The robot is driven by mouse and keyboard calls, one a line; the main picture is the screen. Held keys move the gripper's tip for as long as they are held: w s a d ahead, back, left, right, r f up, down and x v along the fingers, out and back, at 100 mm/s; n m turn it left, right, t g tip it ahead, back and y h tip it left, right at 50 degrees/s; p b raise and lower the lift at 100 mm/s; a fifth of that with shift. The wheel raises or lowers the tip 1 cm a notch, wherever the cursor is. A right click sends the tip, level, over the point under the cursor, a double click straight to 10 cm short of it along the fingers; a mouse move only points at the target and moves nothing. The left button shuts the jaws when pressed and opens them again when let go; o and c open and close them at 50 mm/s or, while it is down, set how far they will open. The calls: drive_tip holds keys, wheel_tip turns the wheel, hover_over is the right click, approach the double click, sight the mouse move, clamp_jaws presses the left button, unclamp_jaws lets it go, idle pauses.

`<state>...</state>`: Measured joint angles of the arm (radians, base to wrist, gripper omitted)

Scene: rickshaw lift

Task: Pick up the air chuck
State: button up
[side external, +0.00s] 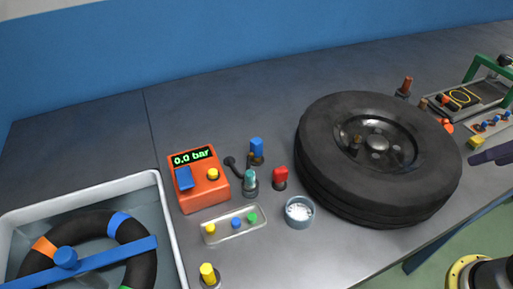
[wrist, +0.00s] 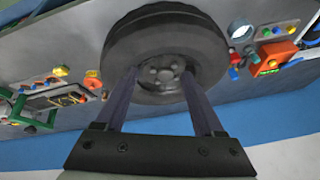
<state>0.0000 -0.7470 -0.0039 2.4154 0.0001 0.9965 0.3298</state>
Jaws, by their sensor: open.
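A teal-topped piece (side external: 250,182) stands in a grey holder right of the orange inflator box (side external: 203,180), with a short dark curved piece behind it. It may be the air chuck; I cannot tell for sure. The box reads 0.0 bar and also shows in the wrist view (wrist: 272,58). My gripper (wrist: 160,76) is open, its two long dark fingers apart and nothing held. In the wrist view it hangs over the black tyre (wrist: 122,45).
The tyre lies flat (side external: 318,170) between the inflator and my gripper. Close around the teal piece stand a blue-topped peg (side external: 256,147), a red-topped peg (side external: 280,176), a small cup (side external: 299,212) and a tray (side external: 233,224). A grey bin (side external: 160,205) stands front left.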

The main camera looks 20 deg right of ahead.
drive_tip(key=w+a+r+m, duration=0.3)
drive_tip(key=w+r+m, duration=0.5)
drive_tip(key=w+r, duration=0.6)
drive_tip(key=w+a+r+m+g, duration=0.1)
drive_tip(key=w+a, duration=0.2)
drive_tip(key=w, duration=0.3)
drive_tip(key=m+g, duration=0.1)
drive_tip(key=g, duration=0.4)
hover_over(256, 149)
drive_tip(key=w, duration=0.2)
wheel_tip(256, 149, down, 24)
drive_tip(key=shift+w+d+f, duration=0.1)
wheel_tip(256, 149, down, 7)
drive_tip(key=shift+d+f, duration=0.1)
drive_tip(key=shift+f, duration=0.1)
drive_tip(key=shift+s+d+f, duration=0.15)
drive_tip(key=shift+f, duration=1.35)
drive_tip(key=shift+s+d+f, duration=0.1)
drive_tip(key=shift+f, duration=1.35)
drive_tip(key=shift+r, duration=0.1)
clamp_jaws()
